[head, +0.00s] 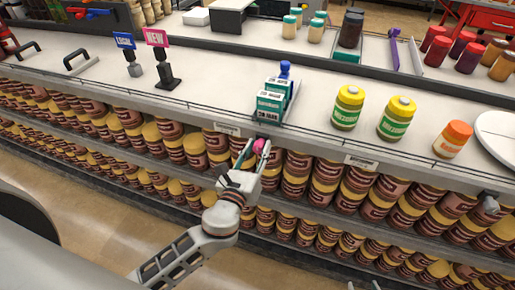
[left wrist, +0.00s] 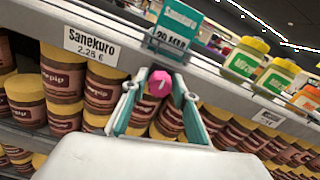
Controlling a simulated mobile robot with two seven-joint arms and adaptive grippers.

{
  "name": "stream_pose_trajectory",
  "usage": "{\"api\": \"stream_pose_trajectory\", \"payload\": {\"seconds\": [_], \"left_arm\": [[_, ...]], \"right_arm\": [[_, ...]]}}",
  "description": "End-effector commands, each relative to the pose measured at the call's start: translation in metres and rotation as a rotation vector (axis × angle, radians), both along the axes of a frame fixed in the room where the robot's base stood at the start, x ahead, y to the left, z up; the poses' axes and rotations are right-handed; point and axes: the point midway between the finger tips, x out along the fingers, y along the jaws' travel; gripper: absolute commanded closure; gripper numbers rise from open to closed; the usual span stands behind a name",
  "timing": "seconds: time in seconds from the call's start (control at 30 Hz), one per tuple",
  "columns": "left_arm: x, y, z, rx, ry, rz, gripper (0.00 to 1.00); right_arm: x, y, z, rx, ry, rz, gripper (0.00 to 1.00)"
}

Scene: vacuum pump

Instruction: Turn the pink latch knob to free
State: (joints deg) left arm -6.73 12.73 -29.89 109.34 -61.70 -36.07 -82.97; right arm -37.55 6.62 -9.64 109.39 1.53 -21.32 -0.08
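The pink latch knob (head: 259,146) sits at the front edge of the counter, below a teal box display. It also shows in the left wrist view (left wrist: 159,83), between the two fingers of my left gripper (left wrist: 156,92). The fingers stand on either side of the knob, with a gap visible on both sides. In the head view my left gripper (head: 252,154) partly covers the knob's surroundings. Small dark tips at the bottom edge of the head view may be my right gripper (head: 364,285); its opening is unclear.
Shelves of brown jars with yellow lids (head: 358,190) lie below and beside the knob. A teal box display (head: 270,105) stands above it. Green-labelled jars (head: 347,107) and an orange-lidded jar (head: 453,139) stand to the right. The aisle floor (head: 90,215) is clear.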

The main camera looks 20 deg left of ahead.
Motion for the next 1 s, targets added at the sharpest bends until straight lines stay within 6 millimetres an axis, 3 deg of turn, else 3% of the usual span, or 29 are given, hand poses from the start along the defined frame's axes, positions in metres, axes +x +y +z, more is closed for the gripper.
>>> {"api": "stream_pose_trajectory", "payload": {"seconds": [0.03, 0.1, 0.53, 1.0], "left_arm": [[0.0, 0.0, 0.0, 0.0, 0.0, 0.0, 0.89], [0.0, 0.0, 0.0, 0.0, 0.0, 0.0, 0.99], [0.0, 0.0, -0.001, -0.07, 0.003, 0.001, 0.99], [0.0, 0.001, -0.001, -0.455, 0.015, 0.002, 0.99]], "right_arm": [[0.0, 0.0, 0.0, 0.0, 0.0, 0.0, 0.6], [0.0, 0.0, 0.0, 0.001, 0.0, 0.001, 0.6], [0.0, 0.004, -0.002, 0.002, -0.002, 0.009, 0.6], [0.008, 0.011, 0.003, 0.014, -0.033, 0.023, 0.6]]}}
